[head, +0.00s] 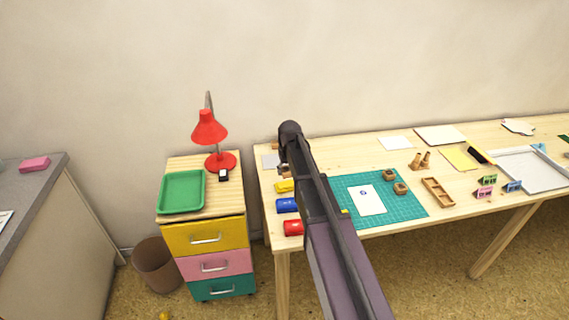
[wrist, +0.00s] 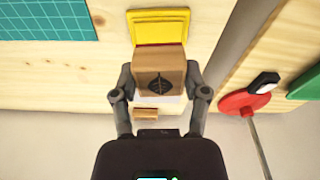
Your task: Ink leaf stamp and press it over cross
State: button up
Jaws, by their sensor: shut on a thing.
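My gripper (wrist: 160,90) is shut on a wooden block stamp (wrist: 160,80) with a dark leaf mark on the face towards the wrist camera. In the wrist view the stamp is beside or over the near edge of a yellow inkpad (wrist: 158,27). A red strip shows between them; I cannot tell whether they touch. In the head view the yellow inkpad (head: 284,186) is at the table's left end, and my arm hides most of the gripper and the stamp. A white card (head: 365,200) with a small blue mark lies on the green mat (head: 404,207). No cross is readable.
Blue (head: 287,205) and red (head: 293,227) inkpads lie in front of the yellow one. Two round wooden pieces (head: 400,188) stand on the mat's right part. A cabinet with a red lamp (head: 209,130) and green tray (head: 181,192) stands left, across a gap.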

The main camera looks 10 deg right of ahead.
aim_at(285, 184)
jog(key=shift+w+r, duration=0.25)
jog(key=shift+w, duration=0.75)
jog(key=shift+f, duration=0.1)
jog(key=shift+f+b, duration=2.95)
jog(key=shift+s+f+b, duration=0.1)
jog(key=shift+f+b, duration=0.4)
jog(key=shift+b, duration=0.05)
dwell(0.5)
jog(key=shift+r+p, duration=0.75)
jog(key=shift+p, duration=0.05)
dwell(0.5)
jog(key=shift+r+p, duration=2.6)
